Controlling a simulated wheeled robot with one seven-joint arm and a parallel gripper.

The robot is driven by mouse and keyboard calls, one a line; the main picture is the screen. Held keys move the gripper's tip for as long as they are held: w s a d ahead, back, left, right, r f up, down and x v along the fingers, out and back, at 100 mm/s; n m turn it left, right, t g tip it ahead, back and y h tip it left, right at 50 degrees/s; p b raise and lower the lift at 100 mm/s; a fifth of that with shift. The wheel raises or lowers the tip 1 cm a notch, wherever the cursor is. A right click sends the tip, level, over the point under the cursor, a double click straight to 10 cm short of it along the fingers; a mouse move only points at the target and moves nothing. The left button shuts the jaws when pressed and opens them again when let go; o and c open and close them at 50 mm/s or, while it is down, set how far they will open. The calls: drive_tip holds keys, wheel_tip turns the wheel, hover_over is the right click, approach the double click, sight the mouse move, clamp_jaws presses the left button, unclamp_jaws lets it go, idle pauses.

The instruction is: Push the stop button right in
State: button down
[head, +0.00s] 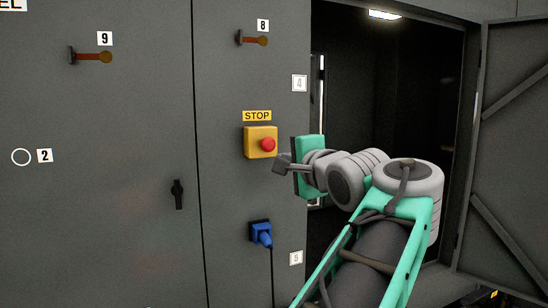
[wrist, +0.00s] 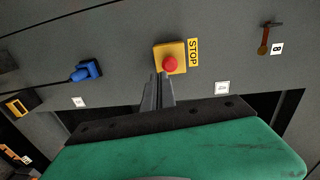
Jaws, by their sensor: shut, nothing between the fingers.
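The stop button (head: 267,144) is a red mushroom head on a yellow box (head: 252,151), under a yellow STOP label (head: 257,116) on the grey cabinet front. My gripper (head: 279,163) is shut and empty, just right of and slightly below the button in the head view. In the wrist view the button (wrist: 169,64) shows in full, just beyond the tips of my closed fingers (wrist: 164,78). The finger tips overlap the lower edge of the yellow box in that view. I cannot tell whether they touch it.
A blue plug and socket (head: 261,233) with a hanging cable sits below the button. A dark handle (head: 178,194) is at left, and red-orange levers (head: 252,39) are above. An open cabinet bay (head: 390,90) with its door (head: 515,150) swung out lies at right.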

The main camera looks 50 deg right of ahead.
sight(269, 144)
drive_tip(key=shift+s+d+r+m, duration=0.15)
drive_tip(key=shift+s+r+m, duration=0.1)
drive_tip(key=shift+s+r, duration=0.3)
drive_tip(key=shift+s+d+r+m, duration=0.15)
drive_tip(key=shift+s+r+m, duration=0.2)
drive_tip(key=shift+s, duration=0.3)
drive_tip(key=p+x, duration=0.1)
drive_tip(key=x, duration=0.6)
drive_tip(key=p+x, duration=0.1)
drive_tip(key=x, duration=0.6)
drive_tip(key=shift+d+r, duration=0.1)
drive_tip(key=shift+r, duration=0.15)
drive_tip(key=shift+w+p, duration=0.1)
drive_tip(key=shift+p, duration=0.2)
